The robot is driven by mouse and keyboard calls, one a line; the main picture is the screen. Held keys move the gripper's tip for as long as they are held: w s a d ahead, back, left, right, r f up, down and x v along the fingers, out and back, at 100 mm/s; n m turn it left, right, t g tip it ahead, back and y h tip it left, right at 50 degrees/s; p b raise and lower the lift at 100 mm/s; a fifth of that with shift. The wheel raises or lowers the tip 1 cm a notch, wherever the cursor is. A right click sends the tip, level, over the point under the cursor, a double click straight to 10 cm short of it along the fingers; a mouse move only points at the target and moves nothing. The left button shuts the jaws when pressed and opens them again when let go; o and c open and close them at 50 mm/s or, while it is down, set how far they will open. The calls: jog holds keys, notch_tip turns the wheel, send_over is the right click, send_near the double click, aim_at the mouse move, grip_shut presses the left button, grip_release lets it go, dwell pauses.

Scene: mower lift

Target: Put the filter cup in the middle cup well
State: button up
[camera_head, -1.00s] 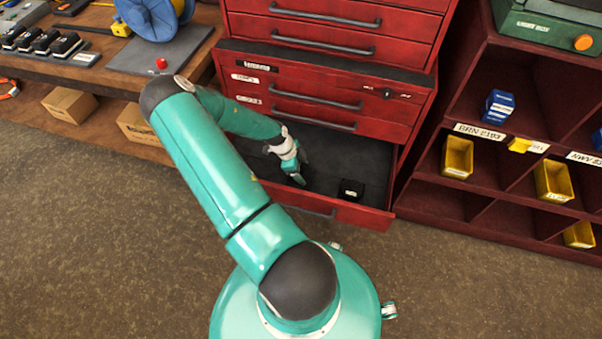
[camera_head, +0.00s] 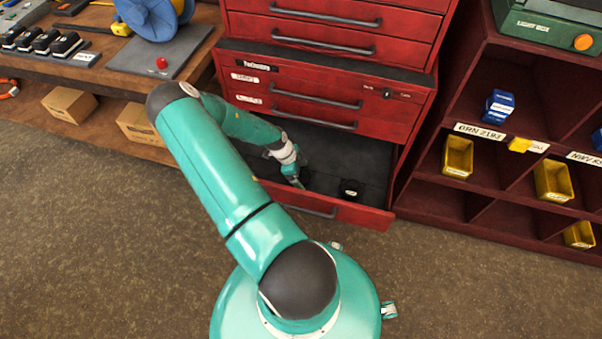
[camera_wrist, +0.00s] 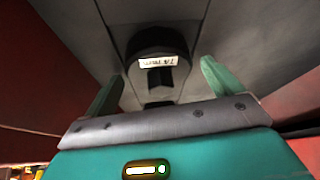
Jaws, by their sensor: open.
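My gripper (camera_head: 297,181) is low inside the open bottom drawer (camera_head: 335,211) of the red cabinet. In the wrist view its two teal fingers (camera_wrist: 161,72) are apart, with nothing held between them. A black rounded cup-like object (camera_wrist: 160,42) with a white label lies just ahead, lined up with the gap; I take it for the filter cup. I cannot make out the cup wells.
Red drawer fronts with handles (camera_head: 315,101) rise behind the open drawer. A red cubby shelf (camera_head: 480,186) with yellow and blue bins stands right. A wooden bench (camera_head: 112,85) at left carries a blue reel (camera_head: 155,18) and several black items (camera_head: 40,42). Grey drawer floor is clear around the right object.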

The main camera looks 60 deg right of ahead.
jog(key=v, duration=1.2)
jog(key=w+a+r+n+t+y, duration=0.1)
jog(key=w+a+r+n+t, duration=0.1)
jog(key=w+a+r+n, duration=0.45)
jog(key=w+a+r+n+t+y, duration=0.1)
jog(key=w+a+r+n+t, duration=0.15)
jog(key=a+r, duration=0.65)
jog(key=w+a+r+n+t+y, duration=0.1)
jog(key=w+a+r+n, duration=0.45)
jog(key=a+r, duration=0.2)
jog(key=s+a+r+n+t, duration=0.2)
jog(key=s+a+r+n, duration=0.4)
jog(key=a+r+n, duration=0.2)
jog(key=s+a+r+n+t+h, duration=0.1)
jog(key=s+a+r+n+t, duration=0.1)
jog(key=s+a+r+n, duration=0.4)
jog(key=a+r+n, duration=0.3)
jog(key=a+r, duration=0.1)
jog(key=shift+r+t, duration=0.35)
jog(key=shift+s+n, duration=0.1)
jog(key=shift+n, duration=0.15)
